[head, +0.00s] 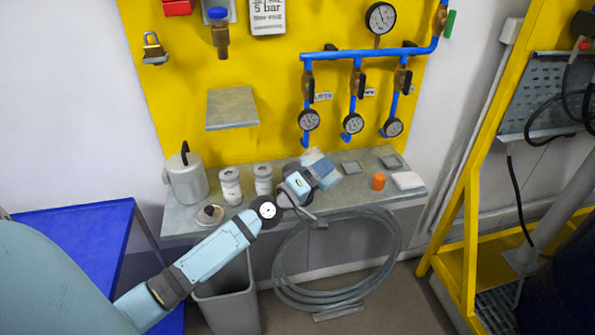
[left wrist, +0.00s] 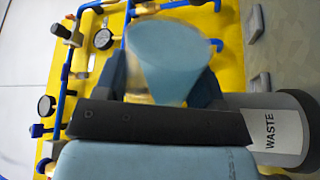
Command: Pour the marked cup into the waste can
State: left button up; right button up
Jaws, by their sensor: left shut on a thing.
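My left gripper (head: 322,176) is over the wall shelf in the head view, with the arm coming up from the lower left. In the left wrist view it is shut on a translucent blue cup (left wrist: 172,58), its wide end away from the wrist. The cup is blurred; I cannot see its mark or contents. My right gripper is out of view.
The shelf (head: 320,204) bears a grey can with a black handle (head: 187,178), two white jars (head: 230,186), small square trays (head: 390,161) and an orange cap (head: 378,181). Pipes with gauges (head: 353,123) stand out from the yellow panel. A hose coil (head: 290,270) and a bin (head: 228,300) are below.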

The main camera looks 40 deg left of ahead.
pick_arm(q)
jog(key=shift+f+n, duration=0.2)
jog(key=shift+n, duration=0.5)
dwell(0.6)
jog(key=shift+a+r, duration=0.1)
jog(key=shift+r, duration=0.15)
jog(key=shift+a+r+n+p, duration=0.2)
jog(key=shift+r+n+p, duration=0.05)
jog(key=shift+n+p, duration=0.15)
jog(key=shift+w+a+r+n+y+p, duration=0.1)
jog(key=shift+a+r+n+y+p, duration=0.15)
jog(key=shift+r+n+p, duration=0.15)
jog(key=shift+a+r+n+y+p, duration=0.15)
jog(key=shift+r+n+y+p, duration=0.15)
jog(key=shift+r, duration=0.1)
dwell(0.3)
jog(key=shift+a+f+n, duration=0.1)
jog(key=shift+f+n, duration=0.1)
jog(key=shift+n, duration=0.2)
dwell(0.3)
jog(key=shift+a+f+n+y, duration=0.2)
jog(key=shift+f+n+y, duration=0.1)
jog(key=shift+n, duration=0.7)
dwell(0.4)
